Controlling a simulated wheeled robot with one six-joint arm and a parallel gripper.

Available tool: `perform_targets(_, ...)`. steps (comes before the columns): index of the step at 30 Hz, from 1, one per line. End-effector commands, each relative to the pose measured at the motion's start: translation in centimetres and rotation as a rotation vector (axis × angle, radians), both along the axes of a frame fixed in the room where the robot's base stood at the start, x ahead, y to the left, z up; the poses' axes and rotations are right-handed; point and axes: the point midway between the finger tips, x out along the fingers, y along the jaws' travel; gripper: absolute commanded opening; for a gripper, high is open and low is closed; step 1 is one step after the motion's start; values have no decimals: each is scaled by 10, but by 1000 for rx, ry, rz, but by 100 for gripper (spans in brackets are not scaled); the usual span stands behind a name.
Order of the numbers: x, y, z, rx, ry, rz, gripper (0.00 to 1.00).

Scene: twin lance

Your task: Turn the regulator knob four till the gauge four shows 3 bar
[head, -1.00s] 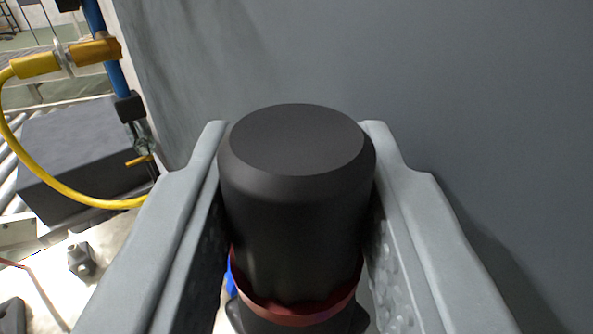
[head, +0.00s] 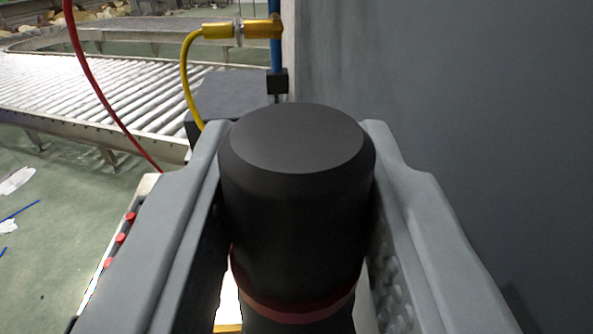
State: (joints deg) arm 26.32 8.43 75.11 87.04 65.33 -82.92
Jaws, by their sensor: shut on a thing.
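The black regulator knob (head: 297,190) fills the middle of the view, with a dark red ring (head: 297,308) below it. My gripper (head: 297,150) is shut on the knob, one grey finger on each side of it. The knob's flat round top faces the camera. No gauge is in view, so no pressure reading can be seen. No number shows on the knob.
A grey wall (head: 460,110) stands close on the right. At the left are a yellow hose (head: 188,75) with brass fittings, a blue pipe (head: 276,52), a dark box (head: 235,95), a red hose (head: 95,85) and a roller conveyor (head: 110,80). Green floor lies beyond.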

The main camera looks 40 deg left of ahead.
Motion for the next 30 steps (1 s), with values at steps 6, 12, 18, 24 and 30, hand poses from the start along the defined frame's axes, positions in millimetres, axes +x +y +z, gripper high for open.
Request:
perform_targets(6,1,0,0,1,1,23,7)
perform_targets(12,0,0,0,1,1,24,7)
perform_targets(18,0,0,0,1,1,24,41)
perform_targets(24,0,0,0,1,1,24,50)
perform_targets(30,-2,-2,0,0,0,23,50)
